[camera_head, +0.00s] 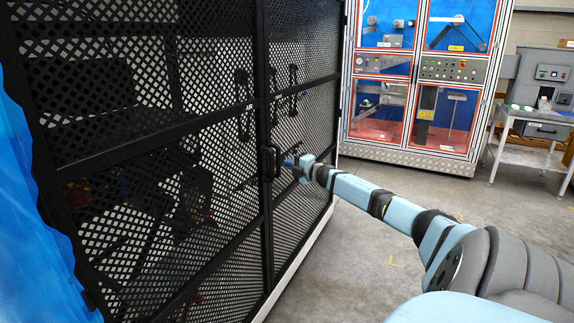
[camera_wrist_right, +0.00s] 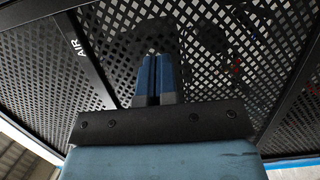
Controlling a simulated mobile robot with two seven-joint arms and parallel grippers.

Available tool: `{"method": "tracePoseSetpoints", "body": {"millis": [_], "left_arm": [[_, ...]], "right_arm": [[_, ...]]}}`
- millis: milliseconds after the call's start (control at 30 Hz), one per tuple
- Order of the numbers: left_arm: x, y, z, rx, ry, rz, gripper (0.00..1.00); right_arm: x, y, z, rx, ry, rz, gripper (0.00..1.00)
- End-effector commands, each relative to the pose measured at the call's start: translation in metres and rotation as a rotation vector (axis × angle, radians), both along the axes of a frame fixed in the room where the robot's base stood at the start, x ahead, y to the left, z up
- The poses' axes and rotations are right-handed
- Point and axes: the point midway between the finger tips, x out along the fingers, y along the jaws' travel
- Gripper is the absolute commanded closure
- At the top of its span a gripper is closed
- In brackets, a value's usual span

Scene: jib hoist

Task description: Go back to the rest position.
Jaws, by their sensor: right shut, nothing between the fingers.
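My right arm reaches from the lower right to the black mesh cage door. My right gripper (camera_head: 290,163) is at the door's black handle (camera_head: 270,163), close beside it; I cannot tell whether they touch. In the right wrist view the blue fingers of my right gripper (camera_wrist_right: 157,62) are together, with nothing seen between them, in front of the mesh (camera_wrist_right: 225,60). My left gripper is not in view.
The black mesh cage (camera_head: 130,150) fills the left side. A red-framed glass cabinet (camera_head: 398,146) stands at the back. A grey machine (camera_head: 543,77) on a table is at the far right. The concrete floor (camera_head: 375,240) between cage and cabinet is clear.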

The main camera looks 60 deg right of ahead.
Motion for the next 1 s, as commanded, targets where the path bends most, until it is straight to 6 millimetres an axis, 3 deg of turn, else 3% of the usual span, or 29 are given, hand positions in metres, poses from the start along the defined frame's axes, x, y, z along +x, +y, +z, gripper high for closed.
{"method": "tracePoseSetpoints", "body": {"millis": [333, 467, 567, 767, 1000], "left_arm": [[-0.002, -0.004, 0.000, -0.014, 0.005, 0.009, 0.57], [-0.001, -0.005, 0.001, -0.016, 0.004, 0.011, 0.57], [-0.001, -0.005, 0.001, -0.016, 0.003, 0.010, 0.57], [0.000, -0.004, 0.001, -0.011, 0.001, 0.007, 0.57], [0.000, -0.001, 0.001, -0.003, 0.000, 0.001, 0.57]], "right_arm": [[-0.002, 0.002, -0.002, 0.002, 0.003, 0.001, 1.00], [0.001, 0.024, -0.030, 0.044, 0.020, 0.014, 1.00], [0.003, 0.065, -0.075, 0.117, 0.051, 0.034, 1.00], [-0.012, 0.175, -0.180, 0.328, 0.135, 0.060, 1.00], [-0.067, 0.321, -0.280, 0.620, 0.253, 0.057, 1.00]]}}
